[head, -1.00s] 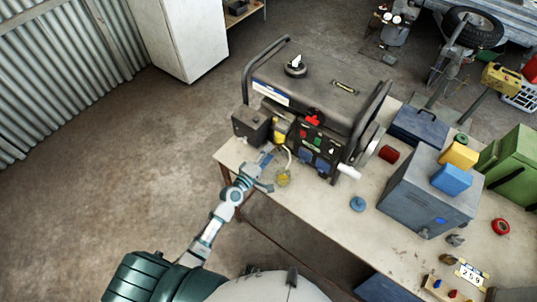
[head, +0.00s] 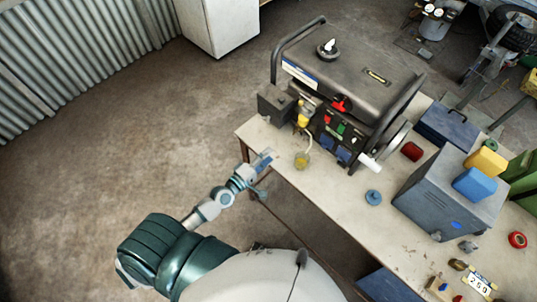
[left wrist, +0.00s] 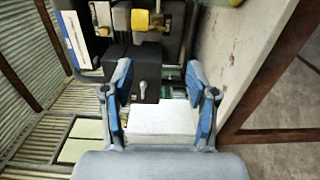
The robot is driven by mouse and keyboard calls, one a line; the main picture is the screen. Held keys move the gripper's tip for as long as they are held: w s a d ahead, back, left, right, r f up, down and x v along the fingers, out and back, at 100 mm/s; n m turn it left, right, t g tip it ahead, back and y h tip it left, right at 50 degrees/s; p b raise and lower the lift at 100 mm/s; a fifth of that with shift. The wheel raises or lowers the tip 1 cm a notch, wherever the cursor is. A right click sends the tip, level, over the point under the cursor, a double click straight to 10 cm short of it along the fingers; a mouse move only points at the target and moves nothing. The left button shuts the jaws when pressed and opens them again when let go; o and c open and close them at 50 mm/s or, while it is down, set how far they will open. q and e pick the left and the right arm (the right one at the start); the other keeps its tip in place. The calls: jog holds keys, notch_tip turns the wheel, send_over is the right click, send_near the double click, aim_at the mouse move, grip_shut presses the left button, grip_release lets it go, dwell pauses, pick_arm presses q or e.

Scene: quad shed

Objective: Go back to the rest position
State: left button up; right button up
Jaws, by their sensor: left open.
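My left gripper (head: 262,175) is at the near left edge of the workbench (head: 262,140), in front of the generator. In the left wrist view my left gripper (left wrist: 160,105) is open, with its two blue-padded fingers apart and nothing between them. The black generator (head: 350,75) stands on the bench, with a dark box (head: 275,104) at its left side. My right gripper is not in view.
A grey metal box (head: 450,190) with yellow and blue blocks stands on the right of the bench. A blue round cap (head: 373,197) and a red cylinder (head: 411,151) lie near it. The floor at the left is clear up to the white cabinet (head: 220,25).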

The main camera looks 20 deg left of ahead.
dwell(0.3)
pick_arm(q)
jog(key=s+a+f+m+g+y, duration=0.1)
jog(key=s+a+f+m+g, duration=0.2)
jog(key=f, duration=0.8)
jog(key=s+f+m+g+y, duration=0.2)
jog(key=s+f, duration=0.2)
jog(key=f, duration=0.8)
jog(key=s+a+f+m+g+y, duration=0.1)
jog(key=s+a+f+m+g, duration=0.2)
jog(key=f, duration=0.8)
jog(key=s+d+f+m+g, duration=0.1)
jog(key=s+f+m+g, duration=0.1)
jog(key=s+f, duration=0.4)
jog(key=s+f+m+g+y, duration=0.1)
jog(key=s+f+m+g, duration=0.2)
jog(key=s, duration=1.1)
jog(key=s+d+f+m+g+y, duration=0.1)
jog(key=s+f+m+g, duration=0.2)
jog(key=s+f, duration=0.5)
jog(key=shift+s+d+f+m, duration=0.3)
jog(key=shift+s+d+m, duration=0.1)
jog(key=shift+s, duration=0.85)
